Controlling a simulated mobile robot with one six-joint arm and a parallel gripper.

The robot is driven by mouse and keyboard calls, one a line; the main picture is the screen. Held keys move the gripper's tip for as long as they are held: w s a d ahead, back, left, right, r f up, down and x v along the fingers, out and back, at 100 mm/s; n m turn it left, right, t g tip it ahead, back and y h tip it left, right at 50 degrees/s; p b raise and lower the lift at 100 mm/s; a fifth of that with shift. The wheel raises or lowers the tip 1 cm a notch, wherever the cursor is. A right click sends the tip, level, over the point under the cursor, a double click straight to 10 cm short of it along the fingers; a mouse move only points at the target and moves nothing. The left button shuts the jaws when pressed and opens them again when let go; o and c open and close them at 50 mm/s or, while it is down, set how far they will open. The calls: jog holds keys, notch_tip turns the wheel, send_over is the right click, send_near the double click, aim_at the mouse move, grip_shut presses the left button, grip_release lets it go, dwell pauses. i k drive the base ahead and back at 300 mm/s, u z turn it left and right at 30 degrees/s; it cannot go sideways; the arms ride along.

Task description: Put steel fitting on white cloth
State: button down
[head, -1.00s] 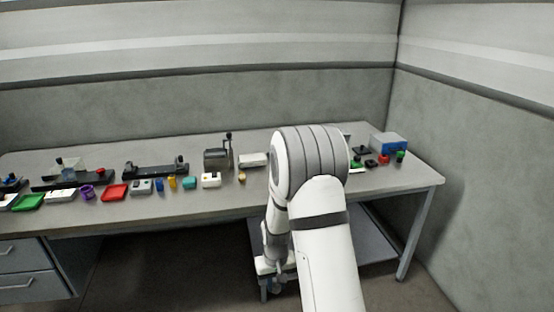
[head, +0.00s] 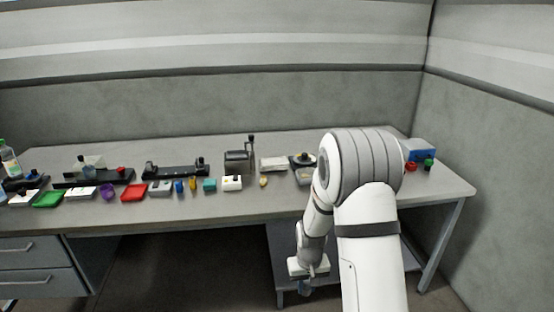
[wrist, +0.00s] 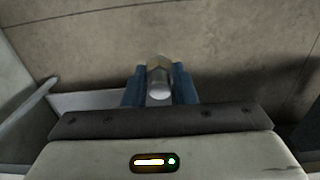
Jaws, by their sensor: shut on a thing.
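The steel fitting (wrist: 159,80) is a shiny metal piece with flat sides, seen in the wrist view between the two blue fingers of my gripper (wrist: 160,92). The fingers are shut on it. In the head view my gripper (head: 304,287) hangs low in front of the workbench, below the level of its top, and the fitting is too small to make out there. A flat white piece (head: 273,163) lies on the bench right of the crank device; it may be the white cloth, but I cannot tell for sure.
The bench (head: 350,208) carries a row of small items, including a red tray (head: 134,192), a green tray (head: 47,199) and a crank device (head: 240,160). A blue box (head: 420,150) stands at the right end. My arm hides part of the bench's right side.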

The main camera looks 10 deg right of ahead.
aim_at(274, 160)
jog(key=i, duration=0.85)
